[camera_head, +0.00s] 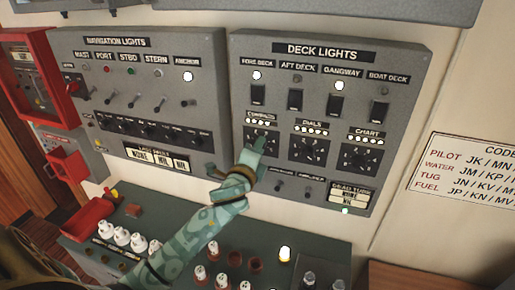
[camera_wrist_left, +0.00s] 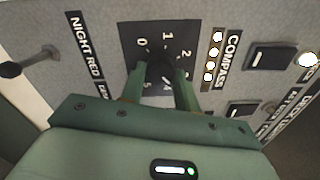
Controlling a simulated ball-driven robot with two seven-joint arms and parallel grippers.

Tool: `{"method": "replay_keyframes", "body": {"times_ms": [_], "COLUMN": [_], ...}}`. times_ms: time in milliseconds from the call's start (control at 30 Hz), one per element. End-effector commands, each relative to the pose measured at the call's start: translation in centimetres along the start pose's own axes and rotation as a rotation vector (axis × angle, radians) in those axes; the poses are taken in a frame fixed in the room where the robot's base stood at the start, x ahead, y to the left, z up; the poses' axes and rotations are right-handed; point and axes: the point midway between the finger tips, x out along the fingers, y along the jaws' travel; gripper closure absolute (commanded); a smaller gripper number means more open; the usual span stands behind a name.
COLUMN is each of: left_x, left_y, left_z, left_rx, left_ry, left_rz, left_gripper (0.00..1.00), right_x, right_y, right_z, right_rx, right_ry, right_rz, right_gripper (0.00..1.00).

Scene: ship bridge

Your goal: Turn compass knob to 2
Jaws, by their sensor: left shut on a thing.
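The compass knob (camera_wrist_left: 158,70) is a dark knob on a black square dial with white numbers, sideways in the left wrist view. The numbers 0, 1 and 2 show past the knob; 4 and 5 are beside the fingers. The knob's pointer cannot be made out. My left gripper (camera_wrist_left: 160,84) is shut on the knob, a green finger on each side. In the head view the left gripper (camera_head: 259,146) covers part of the compass dial (camera_head: 268,133) at the lower left of the deck lights panel. My right gripper is not in view.
The dials knob (camera_head: 311,149) and chart knob (camera_head: 360,158) sit to the right. Small toggles (camera_head: 292,187) are just below. The navigation lights panel (camera_head: 140,90) is to the left. A console (camera_head: 330,255) with several knobs and white-topped pieces lies below my left arm.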

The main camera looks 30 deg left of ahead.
Motion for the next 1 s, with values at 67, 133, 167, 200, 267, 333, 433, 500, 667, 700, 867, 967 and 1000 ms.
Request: {"method": "replay_keyframes", "body": {"times_ms": [67,133,167,200,267,333,433,500,667,700,867,967,1000], "left_x": [0.0,0.0,0.0,0.0,0.0,0.0,0.0,0.0,0.0,0.0,0.0,0.0,0.0], "left_y": [-0.1,-0.1,-0.1,-0.1,-0.2,-0.1,-0.2,-0.2,-0.2,-0.2,-0.2,-0.2,-0.2], "left_z": [0.1,0.1,0.1,0.1,0.1,0.1,0.1,0.1,0.1,0.1,0.1,0.1,0.1], "left_rx": [-0.072,-0.139,-0.167,-0.206,-0.263,-0.330,-0.424,-0.491,-0.643,-0.680,-0.832,-0.923,-0.958], "left_ry": [-0.002,-0.003,-0.002,-0.002,-0.002,-0.002,-0.002,-0.003,-0.002,-0.002,-0.002,-0.002,-0.002], "left_rz": [0.002,0.002,0.001,0.002,0.001,0.002,0.002,0.002,0.003,0.003,0.003,0.003,0.003], "left_gripper": [0.91,0.91,0.91,0.91,0.91,0.91,0.91,0.91,0.91,0.91,0.91,0.91,0.91], "right_x": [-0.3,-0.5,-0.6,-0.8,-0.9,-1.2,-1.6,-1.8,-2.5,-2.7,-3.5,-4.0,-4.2], "right_y": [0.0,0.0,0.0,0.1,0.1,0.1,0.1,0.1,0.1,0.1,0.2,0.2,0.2], "right_z": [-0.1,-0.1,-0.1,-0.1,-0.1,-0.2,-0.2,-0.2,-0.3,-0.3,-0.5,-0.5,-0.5], "right_rx": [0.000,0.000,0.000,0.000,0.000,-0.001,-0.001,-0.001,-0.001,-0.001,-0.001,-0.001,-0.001], "right_ry": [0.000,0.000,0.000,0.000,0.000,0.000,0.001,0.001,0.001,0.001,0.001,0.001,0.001], "right_rz": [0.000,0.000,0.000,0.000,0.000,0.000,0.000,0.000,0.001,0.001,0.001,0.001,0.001], "right_gripper": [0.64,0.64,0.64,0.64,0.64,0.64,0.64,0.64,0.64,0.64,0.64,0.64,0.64]}}
